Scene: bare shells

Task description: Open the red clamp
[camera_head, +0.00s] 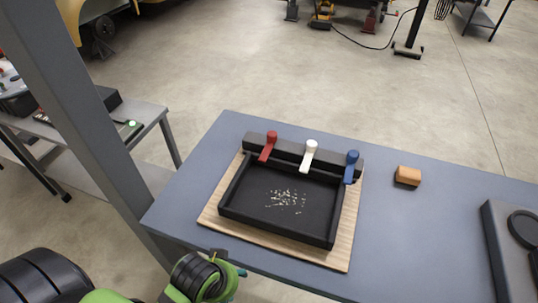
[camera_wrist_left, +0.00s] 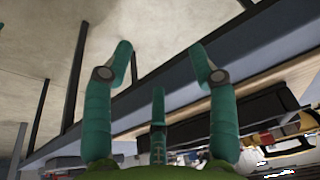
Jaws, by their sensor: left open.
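The red clamp (camera_head: 267,147) sits at the left end of the rear bar of a black tray (camera_head: 226,194), its lever slanting down toward the front. A white clamp (camera_head: 309,155) and a blue clamp (camera_head: 351,166) stand to its right on the same bar. My left gripper (camera_head: 238,271) is at the table's front edge, well short of the clamps; its fingers are mostly hidden by the wrist in the head view. In the left wrist view my left gripper (camera_wrist_left: 163,62) is open, with nothing between its fingers. My right gripper is not in view.
The tray lies on a wooden board (camera_head: 342,240) on a blue-grey table (camera_head: 400,250). An orange-brown block (camera_head: 408,176) is right of the tray, and a dark grey item (camera_head: 500,240) is at the right edge. A grey post (camera_head: 90,120) rises at the table's left.

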